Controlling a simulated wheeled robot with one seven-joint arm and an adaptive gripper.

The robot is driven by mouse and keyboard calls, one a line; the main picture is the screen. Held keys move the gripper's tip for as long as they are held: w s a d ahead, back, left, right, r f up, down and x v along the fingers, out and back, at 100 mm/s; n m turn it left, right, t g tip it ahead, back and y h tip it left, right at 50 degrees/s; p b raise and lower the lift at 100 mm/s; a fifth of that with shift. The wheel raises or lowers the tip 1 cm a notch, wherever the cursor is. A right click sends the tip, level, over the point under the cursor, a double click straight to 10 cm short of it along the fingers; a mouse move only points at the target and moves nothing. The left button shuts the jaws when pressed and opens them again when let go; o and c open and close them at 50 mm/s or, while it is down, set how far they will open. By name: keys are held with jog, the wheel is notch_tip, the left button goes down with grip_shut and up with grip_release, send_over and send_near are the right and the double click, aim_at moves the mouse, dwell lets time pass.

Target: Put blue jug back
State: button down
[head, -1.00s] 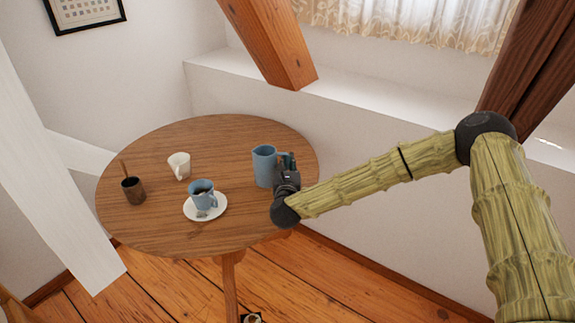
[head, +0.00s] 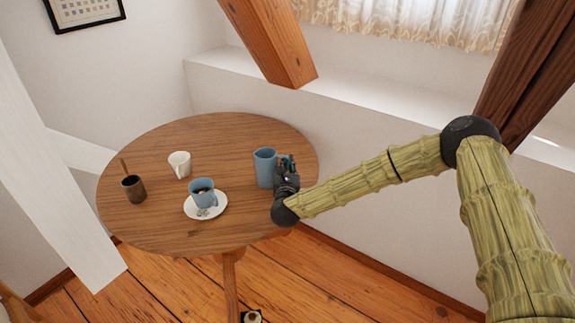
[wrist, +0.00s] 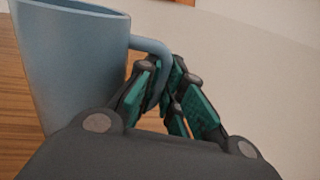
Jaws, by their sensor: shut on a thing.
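The blue jug (head: 264,168) stands upright at the right side of the round wooden table, and it fills the left of the wrist view (wrist: 70,65). My gripper (head: 287,165) is at the jug's right side. In the wrist view my gripper (wrist: 172,92) has its green-padded fingers closed around the jug's handle (wrist: 152,46). The jug's base is cut off in the wrist view, and my gripper hides the handle in the head view. I cannot tell whether the jug touches the table or is just above it.
The round table (head: 225,140) also bears a blue cup (head: 202,191) on a white saucer (head: 191,210), a white cup (head: 180,165) and a dark brown cup (head: 134,190) with a stick in it. A timber brace (head: 265,40) slants down behind the table. The table's back middle is clear.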

jog(key=shift+f, duration=0.1)
jog(key=c, duration=1.5)
grip_release()
jog(key=shift+c, duration=0.2)
jog(key=shift+s+p, duration=0.1)
jog(key=shift+p, duration=0.45)
jog(key=s+b, duration=0.1)
jog(key=s, duration=0.6)
jog(key=s+a+b, duration=0.1)
jog(key=s, duration=0.2)
jog(key=shift+s+b, duration=0.3)
